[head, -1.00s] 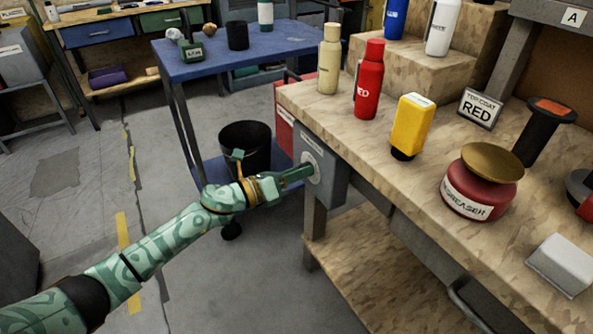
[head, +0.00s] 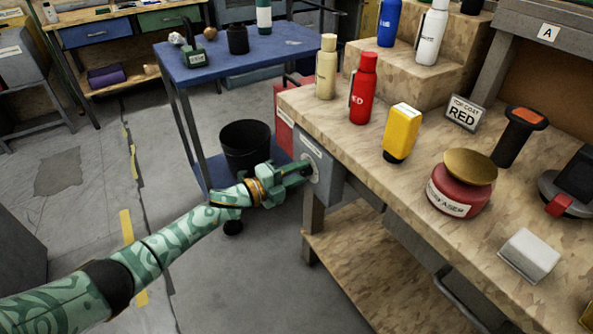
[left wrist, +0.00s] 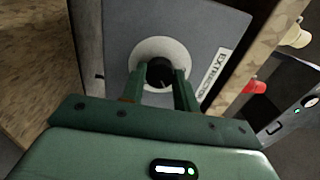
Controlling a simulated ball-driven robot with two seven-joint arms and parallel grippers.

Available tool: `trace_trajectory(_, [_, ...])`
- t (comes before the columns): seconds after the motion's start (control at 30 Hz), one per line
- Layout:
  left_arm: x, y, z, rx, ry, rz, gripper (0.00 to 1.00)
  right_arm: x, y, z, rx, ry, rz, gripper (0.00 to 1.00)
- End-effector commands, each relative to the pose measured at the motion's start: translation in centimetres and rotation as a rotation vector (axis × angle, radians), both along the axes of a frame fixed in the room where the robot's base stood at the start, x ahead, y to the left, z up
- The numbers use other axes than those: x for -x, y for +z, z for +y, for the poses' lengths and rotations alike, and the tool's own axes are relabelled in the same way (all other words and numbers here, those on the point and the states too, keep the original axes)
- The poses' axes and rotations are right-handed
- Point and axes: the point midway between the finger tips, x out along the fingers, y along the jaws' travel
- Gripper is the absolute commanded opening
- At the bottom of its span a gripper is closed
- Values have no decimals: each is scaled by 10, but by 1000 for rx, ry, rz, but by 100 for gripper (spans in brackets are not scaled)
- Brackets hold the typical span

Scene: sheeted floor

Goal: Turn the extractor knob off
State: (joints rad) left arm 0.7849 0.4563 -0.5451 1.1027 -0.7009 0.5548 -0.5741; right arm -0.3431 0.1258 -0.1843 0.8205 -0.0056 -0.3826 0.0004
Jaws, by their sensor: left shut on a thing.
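The extractor control is a grey box (head: 325,178) on the end of the workbench, with a label strip near its top. In the left wrist view the box (left wrist: 115,30) carries a label (left wrist: 215,72) reading "EXTRACTION", though its end is hard to read. A dark round knob (left wrist: 160,72) sits in the middle of a pale round plate (left wrist: 150,50). My left gripper (head: 305,170) reaches the box, and its fingers (left wrist: 160,88) are shut on the knob, one on each side. In the head view the gripper mostly hides the knob. My right gripper is not in view.
A black bin (head: 245,145) and a blue cart (head: 270,50) stand behind my left arm. A lower shelf (head: 350,250) is clear.

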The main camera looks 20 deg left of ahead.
Motion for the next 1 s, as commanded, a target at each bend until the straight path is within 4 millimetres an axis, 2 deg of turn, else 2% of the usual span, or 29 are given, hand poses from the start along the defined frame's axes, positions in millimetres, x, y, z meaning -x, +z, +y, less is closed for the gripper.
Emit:
trace_trajectory(0.37, [0, 1, 2, 278, 4, 219, 7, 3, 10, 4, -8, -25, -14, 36])
trace_trajectory(0.6, [-1, 1, 2, 451, 5, 353, 7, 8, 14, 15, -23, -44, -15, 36])
trace_trajectory(1.0, [0, -1, 2, 656, 5, 514, 7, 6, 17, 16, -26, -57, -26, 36])
